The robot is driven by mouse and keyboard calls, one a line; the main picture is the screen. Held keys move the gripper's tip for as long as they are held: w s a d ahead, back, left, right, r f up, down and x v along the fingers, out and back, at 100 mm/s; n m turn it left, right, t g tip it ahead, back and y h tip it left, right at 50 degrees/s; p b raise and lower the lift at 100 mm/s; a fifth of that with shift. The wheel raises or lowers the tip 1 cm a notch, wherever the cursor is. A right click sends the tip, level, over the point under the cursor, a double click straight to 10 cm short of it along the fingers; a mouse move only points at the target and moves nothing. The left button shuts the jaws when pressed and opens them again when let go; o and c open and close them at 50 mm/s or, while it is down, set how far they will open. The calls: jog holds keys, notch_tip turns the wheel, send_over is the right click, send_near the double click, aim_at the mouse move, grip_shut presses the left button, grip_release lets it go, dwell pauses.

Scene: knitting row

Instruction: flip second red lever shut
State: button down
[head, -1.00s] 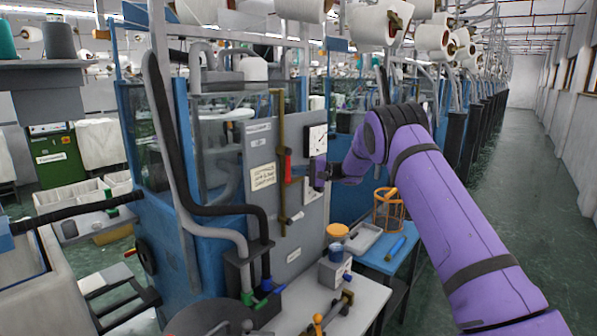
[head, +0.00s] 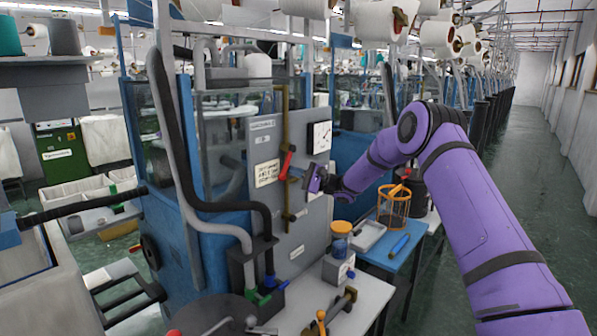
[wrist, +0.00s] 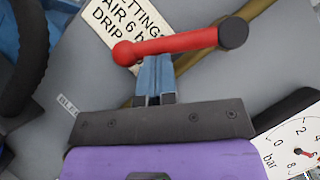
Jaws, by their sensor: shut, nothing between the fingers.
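A red lever (head: 287,165) sits on a vertical brass pipe (head: 285,115) on the grey machine panel. In the head view it slants, its lower end to the left. In the wrist view the red lever (wrist: 175,46) runs from a dark round pivot at right to a rounded red end at left, crossing the pipe at an angle. My gripper (wrist: 153,68) is shut and empty, its blue fingertips right at the lever's lower edge; I cannot tell whether they touch. In the head view my gripper (head: 294,172) is just right of the lever. I see no other red lever clearly on this pipe.
A dial gauge (head: 319,137) is right of the pipe, and a label plate (head: 266,173) is left. Below are an orange-lidded jar (head: 340,238), a wire basket (head: 393,207) and a white bench (head: 365,300). A clear aisle (head: 540,200) runs along the right.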

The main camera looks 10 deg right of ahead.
aim_at(284, 167)
jog(key=s+a+r+m+t+h, duration=0.1)
jog(key=m+t, duration=0.2)
jog(key=m, duration=0.1)
jog(key=s+a+r+m+t, duration=0.1)
jog(key=m+t, duration=0.2)
jog(key=m, duration=0.2)
jog(key=s+a+m+t+h, duration=0.1)
jog(key=a+m+t, duration=0.1)
jog(key=m, duration=0.2)
jog(key=shift+r+m+t+h, duration=0.3)
jog(key=shift+r+t, duration=0.1)
jog(key=shift+s+a+r, duration=0.2)
jog(key=shift+a+r, duration=0.2)
jog(key=shift+r, duration=0.55)
